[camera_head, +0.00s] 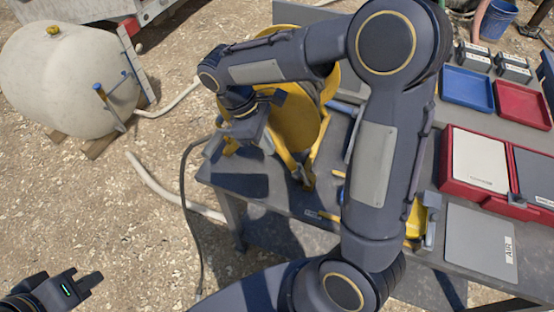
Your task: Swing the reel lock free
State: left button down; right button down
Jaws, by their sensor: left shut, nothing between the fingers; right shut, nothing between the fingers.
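A yellow reel (297,122) stands on the grey table, partly hidden behind my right arm. My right arm reaches across from the right, and its gripper (240,143) is at the reel's left side, shut with nothing held. Whether it touches the reel or its lock, I cannot tell. The reel lock cannot be made out clearly; the wrist and forearm cover that part of the reel. My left gripper (88,281) is low at the left, above the gravel, shut and empty, well away from the reel.
A dark hose (184,190) hangs at the table's left. A white tank (65,80) stands at upper left. On the table are a blue tray (467,89), a red tray (522,104), a red case (447,178) and a grey panel (478,243). Open gravel lies between my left gripper and the table.

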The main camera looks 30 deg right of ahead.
pick_arm(q)
jog(key=shift+r+p, duration=0.4)
jog(key=shift+r, duration=0.05)
pick_arm(e)
jog(key=x, duration=0.9)
jog(key=shift+f, duration=0.35)
jog(key=shift+s+d, duration=0.1)
jog(key=shift+d, duration=0.05)
